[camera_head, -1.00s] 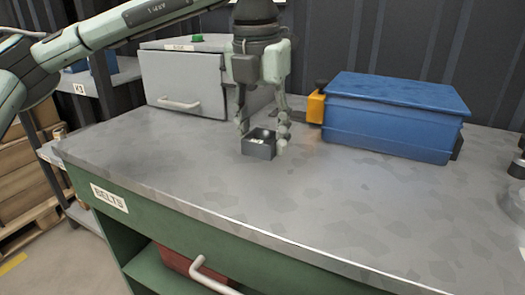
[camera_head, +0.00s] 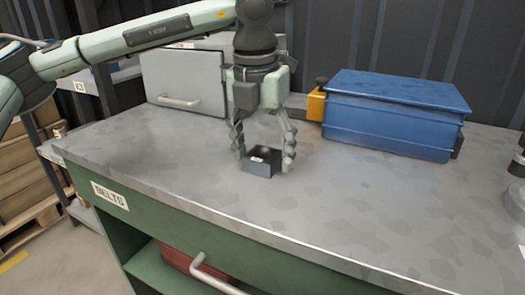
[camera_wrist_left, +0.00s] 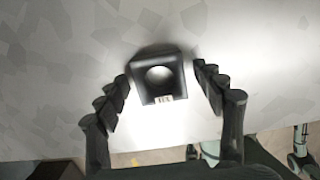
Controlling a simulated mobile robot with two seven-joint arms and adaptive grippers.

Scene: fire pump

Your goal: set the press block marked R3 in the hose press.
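A small dark grey block (camera_head: 263,161) with a round hollow in its top and a small white label stands on the grey bench top (camera_head: 190,180). The label is too small to read, so I cannot tell if it says R3. My left gripper (camera_head: 264,158) points down over it, one finger on each side. In the left wrist view the block (camera_wrist_left: 157,76) lies between the spread fingers (camera_wrist_left: 162,76), with a narrow gap visible on both sides. I cannot make out a hose press for certain. My right gripper is not in view.
A grey box (camera_head: 182,82) with a handle stands at the back left behind the gripper. A blue lidded bin (camera_head: 393,115) and a yellow part (camera_head: 316,104) stand at the back right. Grey items (camera_head: 516,190) are cut off at the right edge. The front of the bench is clear.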

